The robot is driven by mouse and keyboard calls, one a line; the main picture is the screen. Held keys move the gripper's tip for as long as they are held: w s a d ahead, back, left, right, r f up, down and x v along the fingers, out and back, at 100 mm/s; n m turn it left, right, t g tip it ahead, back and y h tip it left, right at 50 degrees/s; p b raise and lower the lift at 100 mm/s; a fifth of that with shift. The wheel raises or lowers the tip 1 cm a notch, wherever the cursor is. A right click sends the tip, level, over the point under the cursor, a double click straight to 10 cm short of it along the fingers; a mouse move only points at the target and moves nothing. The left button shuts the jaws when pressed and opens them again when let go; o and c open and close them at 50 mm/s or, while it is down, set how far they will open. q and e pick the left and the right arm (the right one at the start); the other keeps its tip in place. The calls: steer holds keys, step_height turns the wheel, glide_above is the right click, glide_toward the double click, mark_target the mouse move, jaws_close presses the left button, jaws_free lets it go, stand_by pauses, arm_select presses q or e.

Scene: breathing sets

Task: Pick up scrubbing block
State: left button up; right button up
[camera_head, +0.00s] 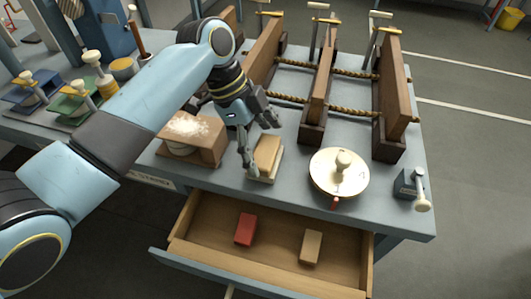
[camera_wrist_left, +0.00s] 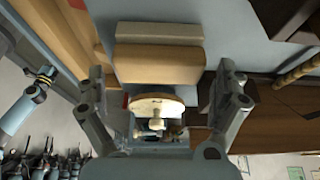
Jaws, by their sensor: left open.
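A wooden block with a pale layer under it, which looks like the scrubbing block (camera_head: 267,155), lies on the grey-blue bench (camera_head: 235,185) near its front edge. It also shows at the top of the left wrist view (camera_wrist_left: 160,65), as a tan slab with a greyer strip along one long side. My left gripper (camera_head: 259,142) is open right at the block, with one finger near its left side and the other behind it. In the left wrist view the fingers (camera_wrist_left: 162,82) stand wide apart, one toward each end of the block. I cannot tell whether they touch it. My right gripper is not in view.
An open drawer (camera_head: 180,250) below holds a red block (camera_head: 246,229) and a tan block (camera_head: 311,247). A box with white powder (camera_head: 190,132) stands left of the block, a round lidded pot (camera_head: 338,172) right. Wooden frames with ropes (camera_head: 318,95) stand behind.

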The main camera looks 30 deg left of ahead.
arm_select(q)
steer(key=shift+x, duration=1.1)
steer(key=shift+s, duration=0.1)
steer(key=c, duration=0.9)
steer(key=shift+r, duration=0.1)
